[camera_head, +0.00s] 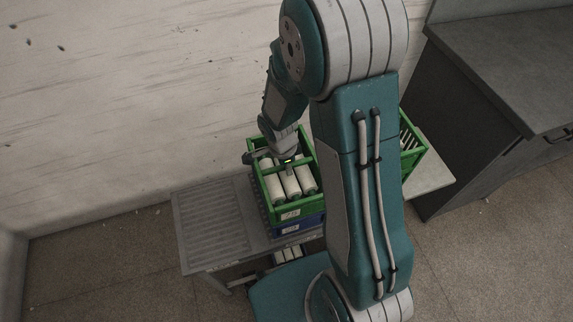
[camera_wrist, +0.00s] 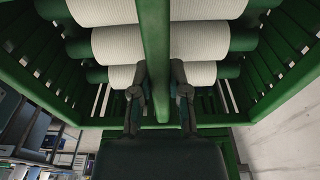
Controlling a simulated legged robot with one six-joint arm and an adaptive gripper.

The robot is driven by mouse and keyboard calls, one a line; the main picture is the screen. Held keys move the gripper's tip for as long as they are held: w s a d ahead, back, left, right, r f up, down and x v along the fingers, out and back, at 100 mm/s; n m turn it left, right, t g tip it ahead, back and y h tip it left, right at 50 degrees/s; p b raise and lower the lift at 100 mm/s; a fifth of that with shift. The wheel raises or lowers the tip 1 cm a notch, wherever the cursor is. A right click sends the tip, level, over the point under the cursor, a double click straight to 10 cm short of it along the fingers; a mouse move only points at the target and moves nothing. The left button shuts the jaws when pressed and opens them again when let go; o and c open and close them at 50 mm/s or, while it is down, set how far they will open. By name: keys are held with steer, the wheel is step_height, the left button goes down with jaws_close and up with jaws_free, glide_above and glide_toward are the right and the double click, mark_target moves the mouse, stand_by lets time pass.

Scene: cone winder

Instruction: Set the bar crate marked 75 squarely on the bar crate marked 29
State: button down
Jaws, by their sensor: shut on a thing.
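The green bar crate marked 75 (camera_head: 267,201) holds several white yarn rolls, and its small front label is blurred. My gripper (camera_head: 287,162) is shut on the crate's central bar. In the wrist view the two fingers (camera_wrist: 160,95) sit on either side of that green bar (camera_wrist: 154,45), with the rolls beyond it. The blue bar crate (camera_head: 312,221), with a label that looks like 29, shows directly under the green crate's front. The green crate looks roughly in line with it. I cannot tell whether they touch, and most of the blue crate is hidden.
A grey slatted table (camera_head: 212,222) carries the stack and has free room on its left. Another green crate (camera_head: 413,160) stands on a pale surface at right, partly behind my arm. A dark cabinet (camera_head: 470,110) stands farther right. A pale wall (camera_head: 120,100) is behind.

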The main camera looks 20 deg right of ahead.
steer(key=shift+f, duration=0.5)
steer(key=c, duration=0.5)
jaws_free()
steer(key=shift+c, duration=0.2)
steer(key=r, duration=0.4)
steer(key=a+r, duration=0.1)
steer(key=r, duration=0.6)
steer(key=shift+a+r, duration=0.25)
steer(key=shift+r, duration=0.1)
